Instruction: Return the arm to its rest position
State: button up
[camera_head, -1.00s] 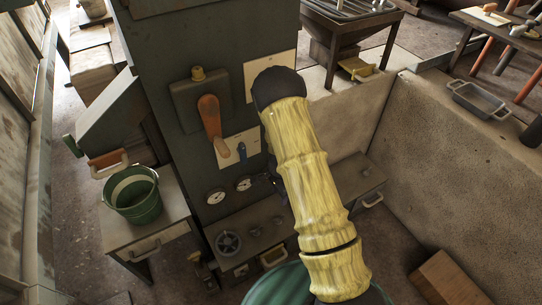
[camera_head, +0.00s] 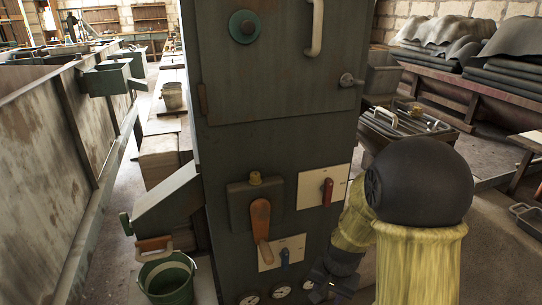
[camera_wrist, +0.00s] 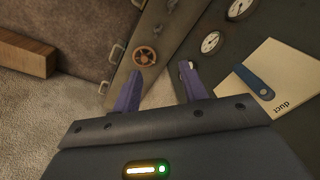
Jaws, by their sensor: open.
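My gripper (camera_wrist: 160,82) is open and empty in the wrist view, with its two purple fingers apart and nothing between them. In the head view my yellow arm, with its dark round joint, stands at the right in front of the tall green cabinet (camera_head: 285,80). The gripper end (camera_head: 328,284) shows low beside the cabinet's front, partly cut off. The cabinet carries an orange lever (camera_head: 261,220), a red switch (camera_head: 327,191) and a blue switch (camera_head: 285,257). The blue switch, on its plate marked "duct", also shows in the wrist view (camera_wrist: 253,82).
Gauges (camera_head: 281,290) sit low on the cabinet, close to the gripper. A green bucket (camera_head: 168,278) stands at lower left. A table with a tray (camera_head: 405,123) is behind my arm. A wooden block (camera_wrist: 25,55) lies on the floor at left.

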jog(key=s+d+r+n+t, duration=0.1)
jog(key=s+r+n, duration=0.5)
jog(key=s+r, duration=0.25)
jog(key=w+p+v, duration=0.3)
jog(key=p+v, duration=1.1)
jog(key=p, duration=0.1)
jog(key=w+a+r+p+v, duration=0.1)
jog(key=w+p+v, duration=0.2)
jog(key=p+v, duration=1.2)
jog(key=shift+w+a+r+h+p, duration=0.2)
jog(key=shift+a+r+h+p, duration=0.1)
jog(key=shift+r+p, duration=0.25)
jog(key=shift+f, duration=0.1)
